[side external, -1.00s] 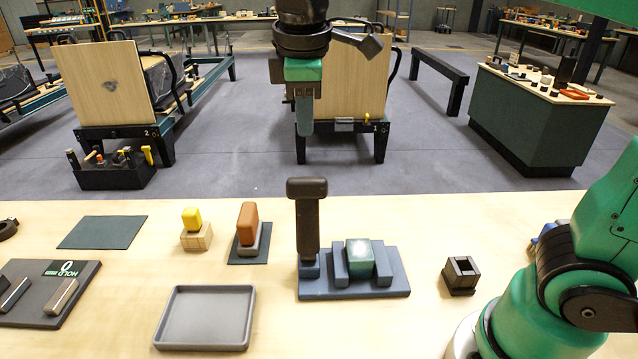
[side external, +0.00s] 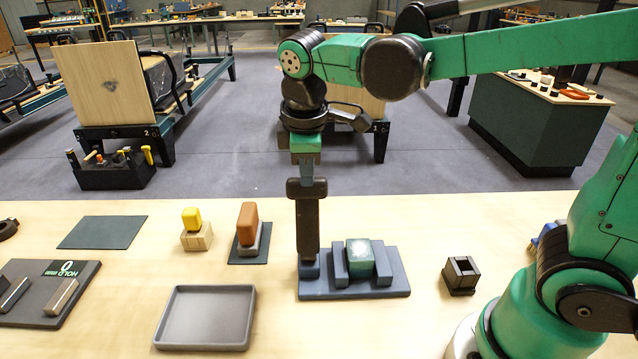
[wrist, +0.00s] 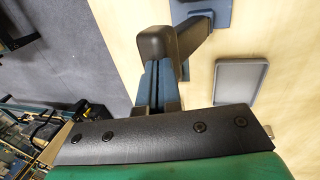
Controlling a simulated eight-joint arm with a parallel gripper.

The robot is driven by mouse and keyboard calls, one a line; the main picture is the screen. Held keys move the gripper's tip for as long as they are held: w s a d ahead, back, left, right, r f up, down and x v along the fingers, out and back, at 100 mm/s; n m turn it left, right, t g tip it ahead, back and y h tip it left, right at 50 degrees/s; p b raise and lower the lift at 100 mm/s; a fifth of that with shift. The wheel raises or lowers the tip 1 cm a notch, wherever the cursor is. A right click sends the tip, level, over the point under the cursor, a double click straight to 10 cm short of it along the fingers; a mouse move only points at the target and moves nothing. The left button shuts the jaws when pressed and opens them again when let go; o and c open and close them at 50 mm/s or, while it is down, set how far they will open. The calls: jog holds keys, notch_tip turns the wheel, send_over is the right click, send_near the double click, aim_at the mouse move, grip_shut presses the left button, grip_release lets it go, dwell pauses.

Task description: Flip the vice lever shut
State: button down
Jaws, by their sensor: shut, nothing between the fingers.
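The vice lever (side external: 307,225) is a thick black handle with a wider cap on top. It stands upright at the left end of the blue-grey vice (side external: 355,285). A green block (side external: 355,260) sits between the vice jaws. My gripper (side external: 306,178) is shut and empty, pointing down at the top of the lever from behind. In the wrist view, the blue fingers (wrist: 158,88) are together beside the lever's cap (wrist: 155,45). I cannot tell whether they touch it. The fingertips are partly hidden behind the cap in the side view.
A grey tray (side external: 205,318) lies front left of the vice. A black square socket (side external: 460,275) stands to the right. The table between vice and socket is clear.

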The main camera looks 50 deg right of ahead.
jog(key=shift+w+d+f+g+y, duration=0.15)
jog(key=shift+w+d+g+y, duration=0.15)
jog(key=shift+d, duration=0.05)
jog(key=shift+g+y, duration=0.7)
jog(key=w+d+f, duration=0.2)
jog(key=w+d, duration=0.1)
jog(key=shift+w+d+f, duration=0.15)
jog(key=shift+w+f, duration=0.05)
jog(key=shift+f, duration=0.05)
